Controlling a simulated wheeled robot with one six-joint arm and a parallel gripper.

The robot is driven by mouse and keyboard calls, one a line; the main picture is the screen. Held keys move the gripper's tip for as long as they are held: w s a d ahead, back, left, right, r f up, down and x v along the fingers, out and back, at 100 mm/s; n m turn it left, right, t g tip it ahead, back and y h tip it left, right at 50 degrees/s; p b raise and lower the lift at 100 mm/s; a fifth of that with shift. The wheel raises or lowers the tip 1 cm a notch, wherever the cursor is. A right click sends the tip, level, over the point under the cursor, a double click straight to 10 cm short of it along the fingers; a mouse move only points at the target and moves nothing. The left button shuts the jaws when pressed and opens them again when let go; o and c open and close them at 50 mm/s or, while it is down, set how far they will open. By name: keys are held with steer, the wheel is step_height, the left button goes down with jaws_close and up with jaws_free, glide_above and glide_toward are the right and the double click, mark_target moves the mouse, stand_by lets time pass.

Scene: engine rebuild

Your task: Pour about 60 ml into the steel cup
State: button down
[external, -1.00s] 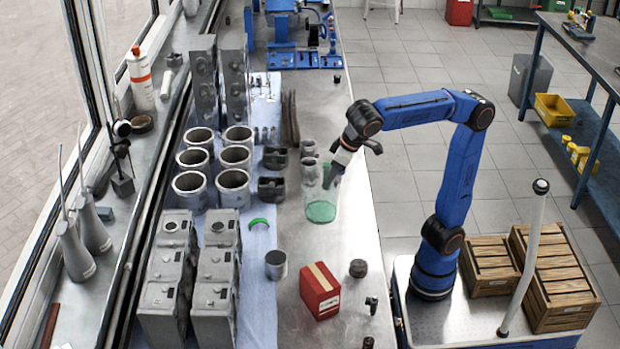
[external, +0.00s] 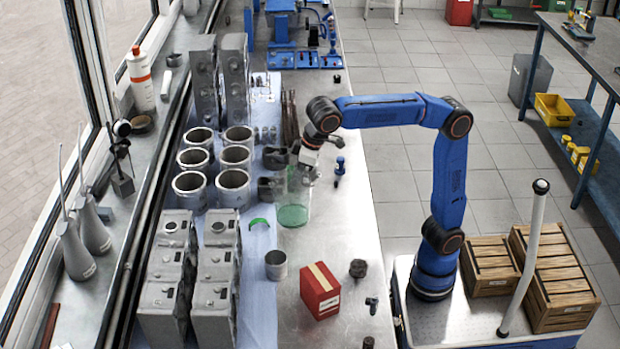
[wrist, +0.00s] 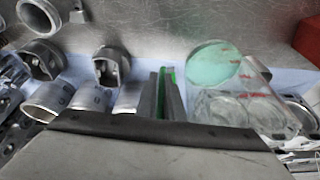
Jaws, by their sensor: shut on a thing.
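A clear beaker (external: 293,214) with green liquid in its bottom stands upright at the bench's middle, beside the blue cloth. My gripper (external: 305,172) is at its upper part, shut on its wall. In the wrist view my fingers (wrist: 161,97) are closed together, with the beaker's green liquid (wrist: 215,62) to their right. Whether the beaker is clear of the bench is hard to tell. A small grey open-topped cup (external: 276,264), apparently the steel cup, stands upright nearer the camera, beside the red box. Its inside looks dark.
A red box (external: 320,291) and a dark round part (external: 358,268) stand nearby. Large open cylinders (external: 234,188) and grey engine blocks (external: 168,282) crowd the left. A green ring (external: 258,223) lies on the cloth. A blue part (external: 339,168) stands right of my gripper.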

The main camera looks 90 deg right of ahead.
steer(key=w+d+f+n+y, duration=0.1)
steer(key=w+f+n, duration=0.1)
steer(key=w, duration=1)
steer(key=shift+f+n, duration=0.3)
steer(key=shift+n, duration=0.2)
steer(key=shift+s+a+r, duration=0.1)
steer(key=shift+a, duration=0.05)
steer(key=s+a+r+n+t+h, duration=0.2)
steer(key=a+r+n+t+h, duration=0.1)
steer(key=a+r+h, duration=0.4)
steer(key=shift+s+a+r+t+h+p, duration=0.4)
steer(key=shift+a+t+h, duration=0.4)
steer(key=shift+a+h, duration=1.05)
steer(key=shift+d+r+h, duration=0.2)
steer(key=shift+d+h, duration=0.05)
steer(key=shift+h, duration=0.3)
steer(key=shift+s+a+r+t, duration=0.15)
steer(key=shift+a+r+t, duration=0.05)
steer(key=shift+r+t, duration=0.1)
